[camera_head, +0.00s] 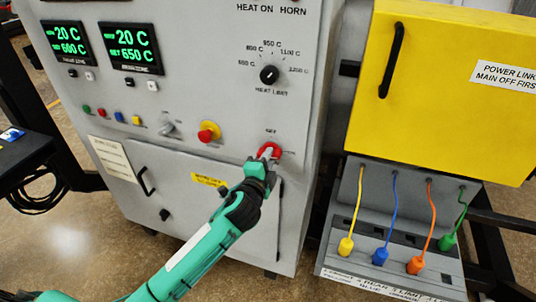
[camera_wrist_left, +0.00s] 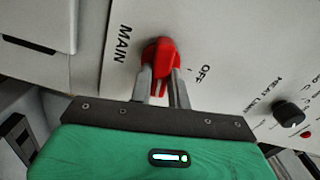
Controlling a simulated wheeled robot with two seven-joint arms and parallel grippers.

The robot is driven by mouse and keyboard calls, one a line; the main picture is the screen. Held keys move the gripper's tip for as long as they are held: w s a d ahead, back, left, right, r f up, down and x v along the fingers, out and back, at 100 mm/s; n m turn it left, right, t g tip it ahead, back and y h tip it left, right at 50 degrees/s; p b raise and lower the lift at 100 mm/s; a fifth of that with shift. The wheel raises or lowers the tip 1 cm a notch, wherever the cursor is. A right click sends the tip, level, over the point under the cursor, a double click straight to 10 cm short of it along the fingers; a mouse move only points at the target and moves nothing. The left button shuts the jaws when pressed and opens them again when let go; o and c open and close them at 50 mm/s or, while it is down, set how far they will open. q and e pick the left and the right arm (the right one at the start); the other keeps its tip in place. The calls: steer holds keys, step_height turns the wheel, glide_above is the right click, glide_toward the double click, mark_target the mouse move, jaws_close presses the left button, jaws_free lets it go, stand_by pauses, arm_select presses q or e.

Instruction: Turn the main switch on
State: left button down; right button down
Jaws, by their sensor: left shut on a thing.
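The main switch (camera_head: 270,150) is a red rotary knob on the lower right of the grey furnace panel (camera_head: 210,100). In the left wrist view the red knob (camera_wrist_left: 158,62) sits between the labels MAIN and OFF. My left gripper (camera_head: 266,160) reaches up to it from below. In the left wrist view the two fingers of my left gripper (camera_wrist_left: 162,84) are closed around the lower part of the knob. The fingers hide part of it. My right gripper is not in view.
A heat limit dial (camera_head: 269,75) and a red button with a yellow collar (camera_head: 208,131) are above and left of the switch. A yellow box (camera_head: 450,75) with a black handle stands at the right. Several coloured plugs hang below it over a grey tray (camera_head: 335,262).

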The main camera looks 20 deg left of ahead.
arm_select(q)
steer(key=shift+m+p, duration=0.45)
steer(key=shift+m, duration=0.65)
steer(key=shift+f, duration=0.1)
steer(key=c, duration=1.3)
jaws_free()
steer(key=shift+s, duration=0.1)
